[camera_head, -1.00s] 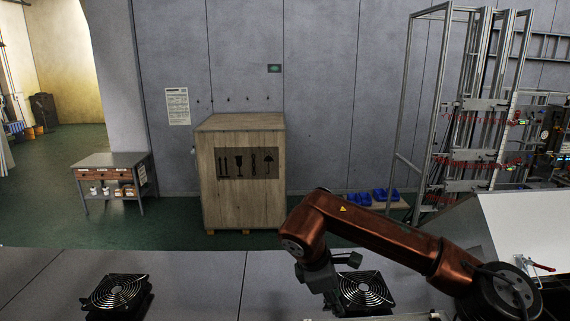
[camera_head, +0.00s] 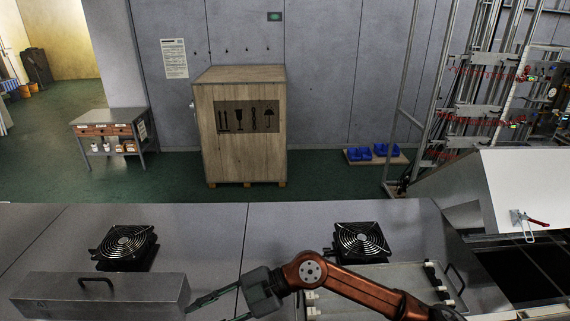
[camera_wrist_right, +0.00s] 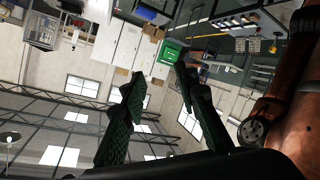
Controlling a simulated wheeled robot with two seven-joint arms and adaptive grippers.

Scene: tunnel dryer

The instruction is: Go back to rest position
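My right arm comes in from the right, and its gripper (camera_head: 215,304) hangs over the front of the grey work surface, pointing left. Its dark green fingers are spread apart with nothing between them. The right wrist view also shows the two fingers (camera_wrist_right: 155,105) apart and empty, with the far room behind them. My left gripper is in neither view.
A grey box with a handle (camera_head: 150,288) lies left of the gripper. Two black fans (camera_head: 126,246) (camera_head: 361,241) stand behind on the grey surface (camera_head: 220,225). A panel with a handle (camera_head: 400,278) lies beneath my right forearm. A wooden crate (camera_head: 241,155) stands beyond.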

